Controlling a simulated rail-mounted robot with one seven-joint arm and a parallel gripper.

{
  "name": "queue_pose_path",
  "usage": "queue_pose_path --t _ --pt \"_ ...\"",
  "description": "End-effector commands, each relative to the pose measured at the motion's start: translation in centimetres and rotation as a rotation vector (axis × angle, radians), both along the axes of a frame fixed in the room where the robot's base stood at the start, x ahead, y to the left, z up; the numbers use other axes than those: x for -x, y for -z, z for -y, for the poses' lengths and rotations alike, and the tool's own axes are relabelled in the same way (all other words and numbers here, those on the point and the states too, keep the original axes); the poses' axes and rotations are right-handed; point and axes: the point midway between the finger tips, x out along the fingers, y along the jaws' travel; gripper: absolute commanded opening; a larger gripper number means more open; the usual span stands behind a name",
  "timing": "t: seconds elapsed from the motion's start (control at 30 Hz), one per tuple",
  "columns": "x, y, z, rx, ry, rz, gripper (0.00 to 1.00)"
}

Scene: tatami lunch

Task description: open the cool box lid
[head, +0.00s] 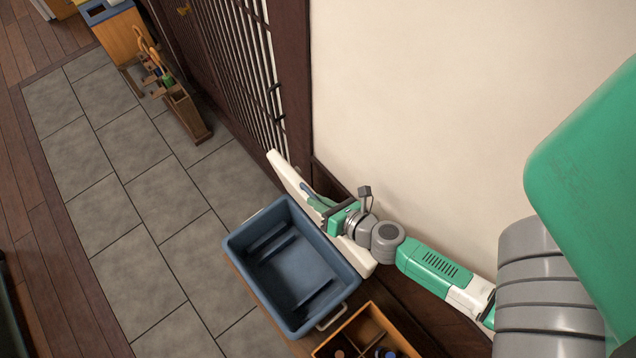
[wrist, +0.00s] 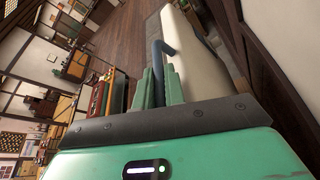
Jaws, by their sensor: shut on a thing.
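The cool box (head: 237,243) is a blue open-topped tub in the lower middle of the head view, and its empty-looking inside shows. Its white lid (head: 362,259) stands raised along the wall side of the tub, swung well clear of the opening. My gripper (head: 322,207) is at the lid's outer face, shut on the blue lid handle (head: 305,187). The handle (wrist: 161,47) also shows in the wrist view, rising from between the green fingers (wrist: 159,80), beside the pale lid (wrist: 192,50). The exact grip contact is partly hidden.
A wooden divided crate (head: 337,344) with bottles stands right beside the tub. A cream wall (head: 420,110) and a dark lattice door (head: 235,60) are close behind the lid.

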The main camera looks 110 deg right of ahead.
Motion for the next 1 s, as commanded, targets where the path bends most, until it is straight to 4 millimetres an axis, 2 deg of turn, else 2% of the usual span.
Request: queue_pose_path --t 0.03,0.07,0.13,0.17,0.43,0.7,0.83,1.0 --pt "0.2 0.5 -0.1 -0.005 0.004 -0.007 0.0" --pt "0.2 0.5 -0.1 -0.006 0.003 -0.007 0.18" --pt "0.2 0.5 -0.1 -0.005 0.004 -0.007 0.31" --pt "0.2 0.5 -0.1 -0.005 0.003 -0.007 0.33" --pt "0.5 0.2 -0.5 -0.003 0.003 -0.005 0.33" --pt "3.0 -1.4 -4.8 -0.004 0.006 -0.006 0.33" --pt "3.7 -2.0 -6.1 -0.004 0.004 -0.005 0.33" --pt "3.8 -2.3 -6.5 -0.004 0.003 -0.005 0.33"
